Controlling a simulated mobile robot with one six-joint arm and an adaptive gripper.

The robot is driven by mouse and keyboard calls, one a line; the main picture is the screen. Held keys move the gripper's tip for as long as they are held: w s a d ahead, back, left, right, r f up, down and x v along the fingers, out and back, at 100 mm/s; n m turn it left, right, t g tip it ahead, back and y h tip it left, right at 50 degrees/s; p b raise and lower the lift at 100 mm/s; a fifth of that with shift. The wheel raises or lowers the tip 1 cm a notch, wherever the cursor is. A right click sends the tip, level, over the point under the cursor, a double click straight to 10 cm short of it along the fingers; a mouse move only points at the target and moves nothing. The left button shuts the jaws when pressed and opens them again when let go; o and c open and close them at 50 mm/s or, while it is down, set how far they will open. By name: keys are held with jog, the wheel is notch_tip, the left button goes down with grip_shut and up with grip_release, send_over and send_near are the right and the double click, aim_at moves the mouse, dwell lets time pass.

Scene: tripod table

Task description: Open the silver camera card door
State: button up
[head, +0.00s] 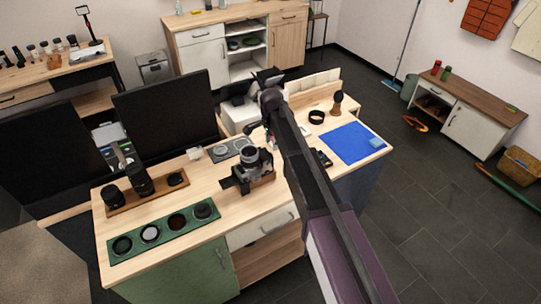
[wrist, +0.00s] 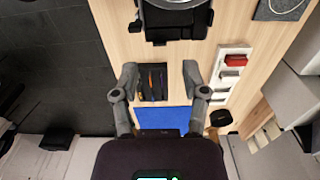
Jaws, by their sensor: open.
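The silver camera (head: 252,158), silver-topped with a dark body, sits on a small wooden stand on the table (head: 226,187) in the head view. In the wrist view the camera (wrist: 174,22) is at the top edge, cut off by the frame. I cannot make out its card door in either view. My gripper (wrist: 160,78) is open and empty, pointing down, below the camera in the wrist view and apart from it. A dark case with orange strips (wrist: 152,80) shows between its fingers. In the head view my arm hides part of the table right of the camera.
A blue mat (head: 352,143) lies at the table's right end. A green tray of round filters (head: 165,233) and a wooden tray with lenses (head: 148,190) are left of the camera. Black monitors (head: 166,112) stand behind. A white card holder (wrist: 232,70) is right of my gripper.

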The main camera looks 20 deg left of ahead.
jog(key=shift+f+b, duration=2)
jog(key=shift+f, duration=0.25)
grip_shut()
jog(key=shift+a, duration=0.15)
